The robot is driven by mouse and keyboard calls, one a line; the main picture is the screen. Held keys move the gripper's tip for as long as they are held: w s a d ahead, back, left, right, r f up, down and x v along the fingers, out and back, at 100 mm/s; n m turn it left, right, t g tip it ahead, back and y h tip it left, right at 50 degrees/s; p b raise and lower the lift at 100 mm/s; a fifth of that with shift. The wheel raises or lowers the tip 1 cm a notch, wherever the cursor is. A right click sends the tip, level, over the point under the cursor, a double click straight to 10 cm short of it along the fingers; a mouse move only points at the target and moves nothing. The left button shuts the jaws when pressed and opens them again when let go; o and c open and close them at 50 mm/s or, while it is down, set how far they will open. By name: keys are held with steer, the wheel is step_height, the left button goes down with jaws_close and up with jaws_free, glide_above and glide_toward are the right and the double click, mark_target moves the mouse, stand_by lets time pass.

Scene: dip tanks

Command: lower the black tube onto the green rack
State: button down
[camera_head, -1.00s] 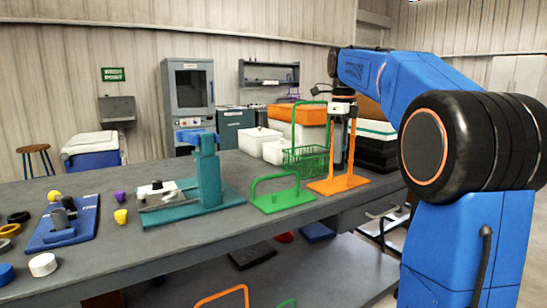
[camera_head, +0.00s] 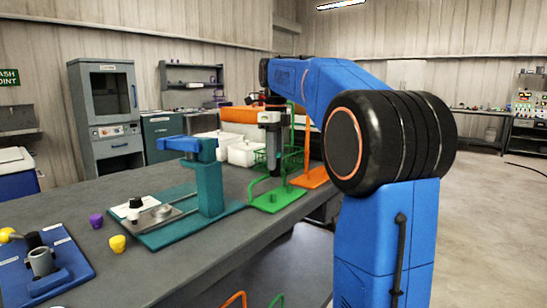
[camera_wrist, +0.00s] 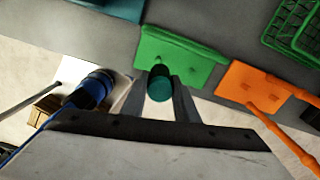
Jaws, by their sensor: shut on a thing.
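My gripper (camera_head: 272,118) points down and is shut on the black tube (camera_head: 283,165), which hangs upright. In the wrist view my gripper's fingers (camera_wrist: 158,92) flank the tube's dark round end (camera_wrist: 160,84). The green rack (camera_head: 277,200) is a flat plate with an arched bar on the bench near its front edge. In the head view the tube's lower end is just above the plate. In the wrist view the tube overlaps the front edge of the rack (camera_wrist: 190,55). Whether the tube touches the plate cannot be told.
An orange rack (camera_head: 314,178) stands just right of the green one. A green wire basket (camera_head: 261,158) and white bins (camera_head: 243,153) are behind. A teal press (camera_head: 208,180) stands to the left. Purple (camera_head: 96,220) and yellow (camera_head: 117,243) pieces lie farther left.

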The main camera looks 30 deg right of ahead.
mark_target(273, 194)
steer(key=shift+a+f, duration=0.35)
steer(key=shift+f, duration=1.9)
steer(key=shift+f, duration=2.1)
stand_by(1.2)
steer(key=c, duration=0.8)
jaws_free()
steer(key=shift+r, duration=4)
